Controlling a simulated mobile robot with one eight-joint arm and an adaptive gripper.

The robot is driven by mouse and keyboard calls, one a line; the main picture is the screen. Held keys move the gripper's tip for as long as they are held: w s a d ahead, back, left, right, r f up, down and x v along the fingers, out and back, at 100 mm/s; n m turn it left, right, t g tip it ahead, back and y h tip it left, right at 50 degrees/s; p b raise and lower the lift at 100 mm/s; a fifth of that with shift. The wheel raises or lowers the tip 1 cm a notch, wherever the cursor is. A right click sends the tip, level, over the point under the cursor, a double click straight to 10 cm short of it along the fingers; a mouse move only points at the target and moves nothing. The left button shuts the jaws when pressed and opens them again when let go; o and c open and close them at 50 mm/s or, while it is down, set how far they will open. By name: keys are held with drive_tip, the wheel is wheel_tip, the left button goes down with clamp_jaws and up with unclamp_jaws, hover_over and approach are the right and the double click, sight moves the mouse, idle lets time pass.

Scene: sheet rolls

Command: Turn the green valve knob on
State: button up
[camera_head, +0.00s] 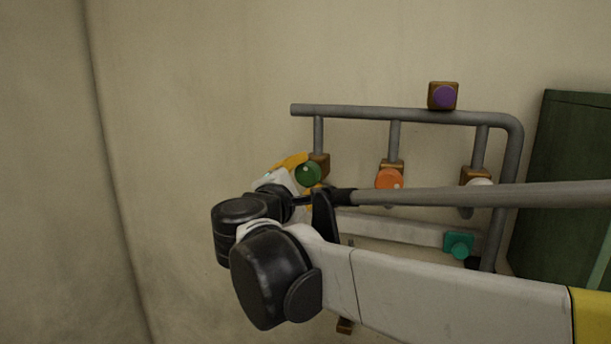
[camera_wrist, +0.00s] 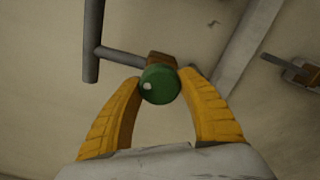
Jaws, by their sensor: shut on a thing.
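The green valve knob (camera_head: 308,174) sits on a brown block at the lower end of the leftmost vertical pipe in the head view. It has a small pale dot, seen at its left side in the wrist view (camera_wrist: 160,85). My gripper (camera_wrist: 159,84) has its two yellow fingers on either side of the knob, shut on it, with the tips at its left and right edges. In the head view my gripper is partly hidden behind the knob and my own arm.
An orange knob (camera_head: 389,178) and a white knob (camera_head: 480,183) hang on pipes to the right. A purple knob (camera_head: 444,96) is on top of the grey pipe frame (camera_head: 370,112). A teal knob (camera_head: 459,245) is lower right. A dark green cabinet (camera_head: 570,150) stands at the right.

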idle(0.3)
drive_tip(key=o, duration=1.2)
drive_tip(key=v, duration=1.2)
